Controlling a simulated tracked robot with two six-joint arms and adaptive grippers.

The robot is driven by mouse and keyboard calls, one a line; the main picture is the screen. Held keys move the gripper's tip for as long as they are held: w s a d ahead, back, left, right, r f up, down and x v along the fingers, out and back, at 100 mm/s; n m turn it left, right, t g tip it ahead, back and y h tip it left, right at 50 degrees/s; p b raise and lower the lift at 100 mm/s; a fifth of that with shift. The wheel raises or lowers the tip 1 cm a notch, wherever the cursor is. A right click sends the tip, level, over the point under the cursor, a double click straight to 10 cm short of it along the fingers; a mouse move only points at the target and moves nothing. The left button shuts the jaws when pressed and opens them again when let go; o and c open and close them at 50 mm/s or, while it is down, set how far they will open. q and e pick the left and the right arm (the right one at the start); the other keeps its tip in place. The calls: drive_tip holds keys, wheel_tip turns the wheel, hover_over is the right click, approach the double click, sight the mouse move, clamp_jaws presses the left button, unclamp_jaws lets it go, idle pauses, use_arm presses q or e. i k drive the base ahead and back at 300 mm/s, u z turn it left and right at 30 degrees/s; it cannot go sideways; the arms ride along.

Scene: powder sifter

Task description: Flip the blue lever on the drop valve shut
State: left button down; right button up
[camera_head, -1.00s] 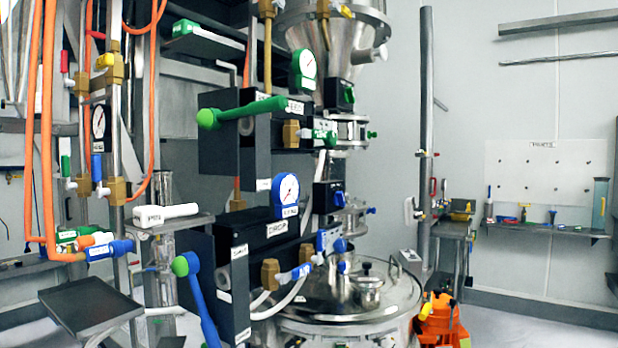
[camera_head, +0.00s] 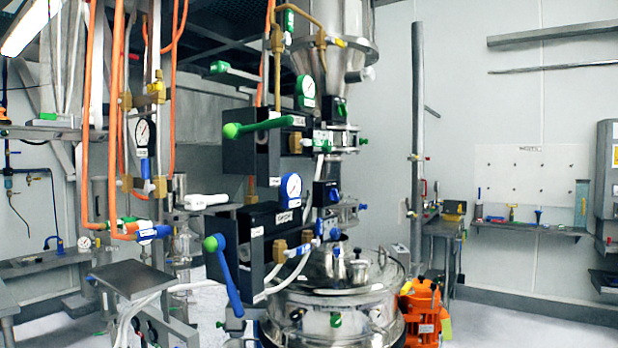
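The blue lever (camera_head: 228,275) hangs down and slightly right from its pivot on the dark drop valve box (camera_head: 256,238). Its upper end has a green round knob (camera_head: 210,244). A blue-rimmed gauge (camera_head: 291,188) sits above that box, and the label on the box is too small to read clearly. A second lever, green (camera_head: 258,127), lies nearly level on the upper valve box (camera_head: 235,153). Neither of my grippers can be made out in the head view, and nothing is seen touching the blue lever.
A steel vessel (camera_head: 335,300) stands below the valves, with an orange machine (camera_head: 424,310) at its right. Orange hoses (camera_head: 118,100) and a small grey tray (camera_head: 132,281) are at left. A wall shelf (camera_head: 530,229) is far right. Pale floor lies at lower right.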

sight(214, 242)
drive_tip(key=z, duration=0.15)
drive_tip(key=i, duration=0.9)
drive_tip(key=u, duration=0.05)
